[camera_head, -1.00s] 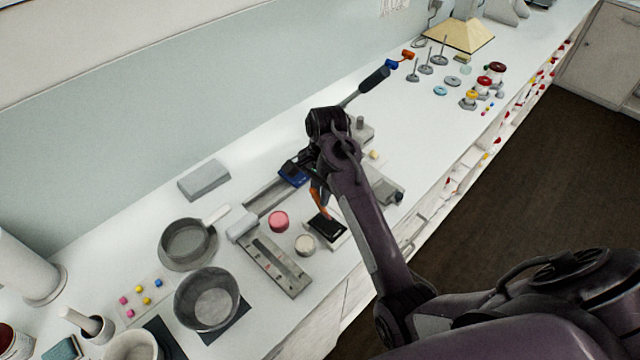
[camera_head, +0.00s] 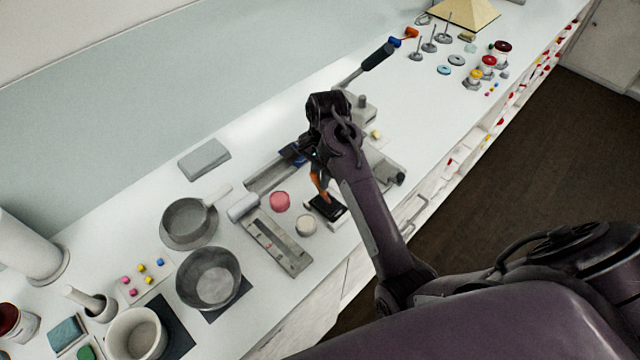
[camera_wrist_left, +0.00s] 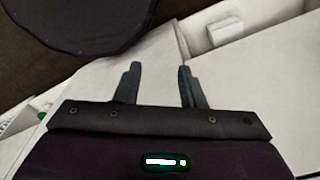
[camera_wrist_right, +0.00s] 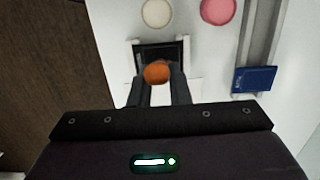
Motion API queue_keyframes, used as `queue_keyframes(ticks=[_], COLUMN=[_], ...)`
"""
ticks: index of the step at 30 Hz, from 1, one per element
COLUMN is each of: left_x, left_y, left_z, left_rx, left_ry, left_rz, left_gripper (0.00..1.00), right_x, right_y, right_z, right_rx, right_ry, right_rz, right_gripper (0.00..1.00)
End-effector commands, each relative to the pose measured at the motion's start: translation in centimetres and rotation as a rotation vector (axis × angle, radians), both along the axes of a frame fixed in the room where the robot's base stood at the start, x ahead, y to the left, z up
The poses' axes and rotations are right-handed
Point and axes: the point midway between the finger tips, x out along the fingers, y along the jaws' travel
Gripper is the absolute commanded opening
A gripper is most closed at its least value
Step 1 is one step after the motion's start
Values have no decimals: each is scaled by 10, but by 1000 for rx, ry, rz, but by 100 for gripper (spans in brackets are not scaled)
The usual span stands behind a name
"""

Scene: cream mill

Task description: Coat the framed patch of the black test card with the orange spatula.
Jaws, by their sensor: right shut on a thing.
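My right gripper (camera_wrist_right: 158,92) is shut on the orange spatula (camera_wrist_right: 157,73) and holds it over the black test card. The spatula also shows in the head view (camera_head: 319,184), reaching down to the card. The black test card (camera_head: 327,207) lies on a pale base on the counter; in the right wrist view its dark face (camera_wrist_right: 158,50) has a frame around it. The spatula and fingers hide part of the card, and I cannot tell whether the tip touches it. My left gripper (camera_wrist_left: 160,85) is open and empty, away from the card.
A pink round container (camera_head: 280,201) and a cream one (camera_head: 306,225) stand left of the card. A grey slotted gauge (camera_head: 275,240) lies beyond them. A pan (camera_head: 187,221) and a pot (camera_head: 209,278) stand further left.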

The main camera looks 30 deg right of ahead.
Motion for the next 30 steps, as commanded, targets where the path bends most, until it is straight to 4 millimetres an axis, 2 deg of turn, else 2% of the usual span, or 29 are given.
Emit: queue_keyframes(ticks=[30], left_x=[-2], left_y=[-3], left_z=[-2], left_rx=[-3], left_ry=[3], left_rz=[-2], left_gripper=[36], right_x=[0], right_y=[0], right_z=[-13], right_rx=[0], right_ry=[0], right_rz=[0], right_gripper=[0])
